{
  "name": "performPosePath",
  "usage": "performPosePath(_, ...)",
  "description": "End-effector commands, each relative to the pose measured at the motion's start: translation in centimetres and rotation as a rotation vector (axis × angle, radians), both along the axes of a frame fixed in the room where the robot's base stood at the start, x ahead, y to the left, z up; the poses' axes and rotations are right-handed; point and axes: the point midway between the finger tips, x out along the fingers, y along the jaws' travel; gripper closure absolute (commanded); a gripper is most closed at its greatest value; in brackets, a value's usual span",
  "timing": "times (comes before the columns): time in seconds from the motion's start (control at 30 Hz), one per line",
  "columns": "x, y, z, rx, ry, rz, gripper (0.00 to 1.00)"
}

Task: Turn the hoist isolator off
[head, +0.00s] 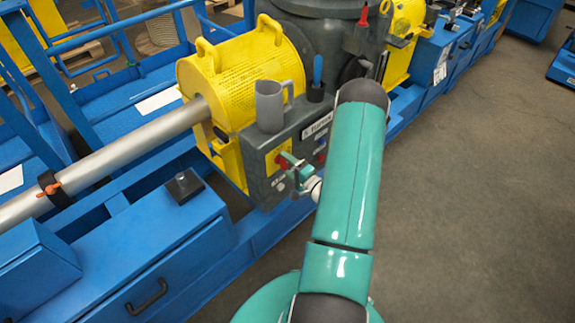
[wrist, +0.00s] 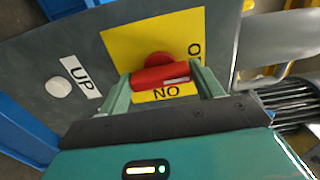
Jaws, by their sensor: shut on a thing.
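The hoist isolator is a red rotary handle (wrist: 160,78) on a yellow plate (wrist: 130,45) on the dark grey panel. In the wrist view the handle lies nearly level across the picture, with a pale strip near its right end. The letters "NO", as seen in this view, are below it, and an "O" is at its right. My gripper (wrist: 163,80) has one finger at each end of the handle and is shut on it. In the head view my gripper (head: 291,167) is at the panel's front; the handle (head: 282,160) is partly hidden by the fingers.
A white round button (wrist: 58,87) labelled "UP" is beside the yellow plate. A grey jug (head: 270,106) and a blue-handled tool (head: 317,72) stand on top of the control box (head: 262,188). A yellow guard (head: 240,75) covers the shaft behind. Open floor (head: 465,190) is at right.

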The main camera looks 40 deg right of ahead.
Motion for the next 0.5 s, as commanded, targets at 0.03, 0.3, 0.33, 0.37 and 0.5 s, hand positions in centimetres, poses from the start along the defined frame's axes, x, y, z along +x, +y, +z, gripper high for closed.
performPosePath(0.03,-0.15,-0.03,-0.07,-0.001,0.002,-0.001,0.57)
performPosePath(0.3,-0.1,-0.02,-0.05,0.0,0.002,-0.001,0.13)
performPosePath(0.33,-0.09,-0.02,-0.04,0.0,0.002,-0.001,0.13)
performPosePath(0.37,-0.08,-0.02,-0.04,0.0,0.001,0.0,0.13)
performPosePath(0.5,-0.12,-0.02,-0.03,0.0,0.001,0.0,0.13)
